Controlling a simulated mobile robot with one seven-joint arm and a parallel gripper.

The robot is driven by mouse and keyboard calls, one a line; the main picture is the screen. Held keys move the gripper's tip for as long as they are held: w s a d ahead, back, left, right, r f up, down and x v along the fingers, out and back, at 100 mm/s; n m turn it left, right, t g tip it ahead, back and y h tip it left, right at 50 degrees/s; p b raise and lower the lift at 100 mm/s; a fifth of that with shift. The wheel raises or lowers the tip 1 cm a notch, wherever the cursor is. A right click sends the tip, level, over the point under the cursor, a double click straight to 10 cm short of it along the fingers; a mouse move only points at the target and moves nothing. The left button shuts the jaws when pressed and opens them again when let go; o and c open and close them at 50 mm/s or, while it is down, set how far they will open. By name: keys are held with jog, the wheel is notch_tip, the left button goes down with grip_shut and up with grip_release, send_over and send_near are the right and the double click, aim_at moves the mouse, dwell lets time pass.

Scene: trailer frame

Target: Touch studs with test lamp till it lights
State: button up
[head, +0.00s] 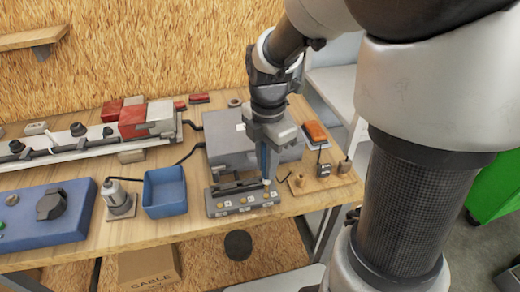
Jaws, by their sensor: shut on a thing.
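My gripper (270,146) points down over the right end of a grey terminal block (216,208) near the table's front edge. It is shut on the test lamp (264,162), a slim bluish tool with a pale lower end. The lamp's lower end is at or just above the block's right part; I cannot tell whether it touches a stud. Several small yellowish studs (243,201) sit in a row along the block's front. No glow shows on the lamp, but it is small and partly hidden by the fingers.
A grey box (226,148) stands behind the block. A blue open bin (165,192) and a blue unit with a black knob (45,215) are to the left. A wooden board with small posts (320,180) and an orange-topped item (315,133) are to the right.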

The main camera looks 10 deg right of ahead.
jog(key=shift+f+b, duration=0.55)
jog(key=shift+f, duration=0.4)
jog(key=shift+r, duration=0.1)
dwell(1.1)
jog(key=shift+r+p, duration=2.15)
jog(key=shift+r, duration=0.3)
